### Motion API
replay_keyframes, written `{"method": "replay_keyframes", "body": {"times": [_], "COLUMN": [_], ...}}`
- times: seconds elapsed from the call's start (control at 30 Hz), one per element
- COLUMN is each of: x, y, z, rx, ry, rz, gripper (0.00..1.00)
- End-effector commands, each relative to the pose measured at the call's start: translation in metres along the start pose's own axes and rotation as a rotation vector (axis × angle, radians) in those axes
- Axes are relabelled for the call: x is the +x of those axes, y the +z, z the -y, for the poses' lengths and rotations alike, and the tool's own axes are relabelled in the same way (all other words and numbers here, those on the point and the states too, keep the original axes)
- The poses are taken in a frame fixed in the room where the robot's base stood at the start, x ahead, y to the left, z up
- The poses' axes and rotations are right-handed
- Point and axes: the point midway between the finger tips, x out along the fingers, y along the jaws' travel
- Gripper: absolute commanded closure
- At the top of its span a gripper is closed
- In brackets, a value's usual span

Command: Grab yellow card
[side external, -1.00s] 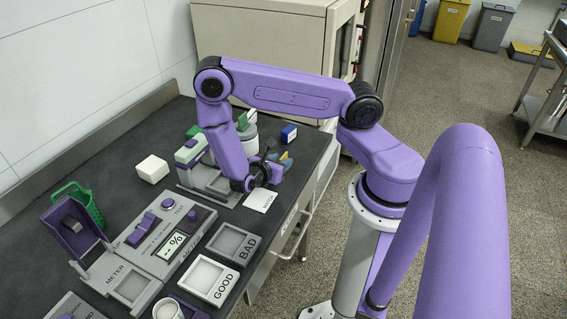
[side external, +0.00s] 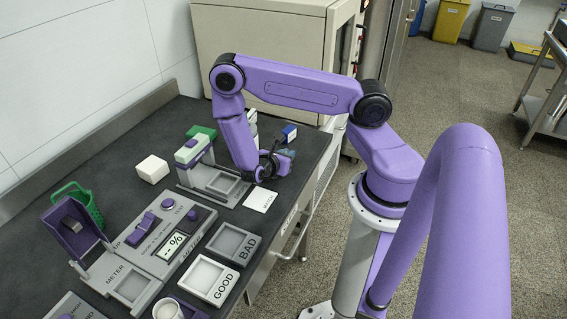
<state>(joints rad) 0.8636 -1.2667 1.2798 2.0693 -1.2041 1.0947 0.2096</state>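No yellow card can be made out in the side external view; my wrist and gripper may hide it. My gripper (side external: 268,168) is low over the right part of the dark bench, just right of a grey fixture. Its fingers are too small and dark to tell whether they are open or shut. A white card (side external: 260,199) lies flat on the bench in front of the gripper.
A grey fixture with a green-and-white top (side external: 192,149) stands left of the gripper. A blue-and-white box (side external: 290,132) stands behind it. The meter (side external: 172,242), BAD tray (side external: 248,248) and GOOD tray (side external: 222,290) are nearer the camera. The bench's right edge is close.

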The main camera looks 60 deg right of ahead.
Motion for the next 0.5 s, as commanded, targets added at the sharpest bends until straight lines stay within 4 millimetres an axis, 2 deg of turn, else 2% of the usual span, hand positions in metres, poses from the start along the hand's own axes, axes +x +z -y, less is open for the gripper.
{"method": "replay_keyframes", "body": {"times": [0.3,0.5], "x": [-0.0006,-0.0043], "y": [0.0011,0.0100], "z": [-0.0002,-0.0004], "rx": [0.001,0.001], "ry": [0.000,0.000], "rz": [0.000,0.000], "gripper": [1.00,1.00]}}
